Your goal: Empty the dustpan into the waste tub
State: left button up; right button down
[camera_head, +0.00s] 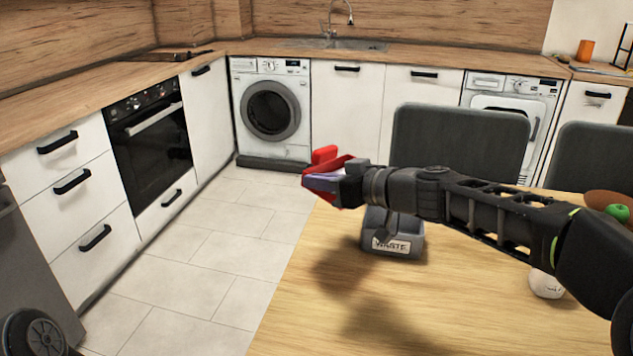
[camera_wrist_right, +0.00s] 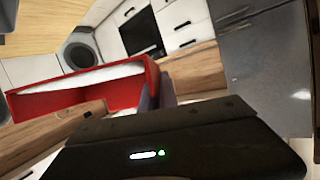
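The red dustpan (camera_head: 325,155) is in the air at the left edge of the table, left of the waste tub and higher than it. My right gripper (camera_head: 338,178) is shut on the dustpan; its grip point is mostly hidden. In the right wrist view the dustpan (camera_wrist_right: 132,88) shows red walls beyond the gripper, tilted in the picture, with a white area inside its outline; I cannot tell what that is. The dark grey waste tub (camera_head: 408,243), labelled WASTE, stands upright on the table, its top partly hidden by my right arm. My left gripper is not in view.
The wooden table (camera_head: 450,315) is mostly clear in front of the tub. A white rounded item (camera_head: 546,284) and a brown bowl (camera_head: 603,199) with a green fruit (camera_head: 617,212) are to the right. Grey chairs (camera_head: 455,132) stand behind the table. Open tiled floor (camera_head: 205,262) lies left.

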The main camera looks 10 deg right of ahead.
jog(key=b, duration=0.1)
jog(key=f+b, duration=0.1)
jog(key=b, duration=0.1)
jog(key=shift+d+f+m+t+y, duration=0.1)
jog(key=shift+d+m+t+y, duration=0.1)
jog(key=shift+m+t+y, duration=0.15)
jog(key=shift+s+r, duration=0.1)
jog(key=shift+r, duration=0.2)
dwell(0.5)
jog(key=shift+d+r+b, duration=0.1)
jog(key=shift+b, duration=0.85)
jog(key=shift+d+r+m+t+y+b, duration=0.1)
jog(key=shift+r+m+t+y+b, duration=0.25)
jog(key=shift+b, duration=0.6)
jog(key=shift+d+r+b, duration=0.1)
jog(key=shift+r+b, duration=0.1)
jog(key=shift+b, duration=0.2)
jog(key=shift+r, duration=0.1)
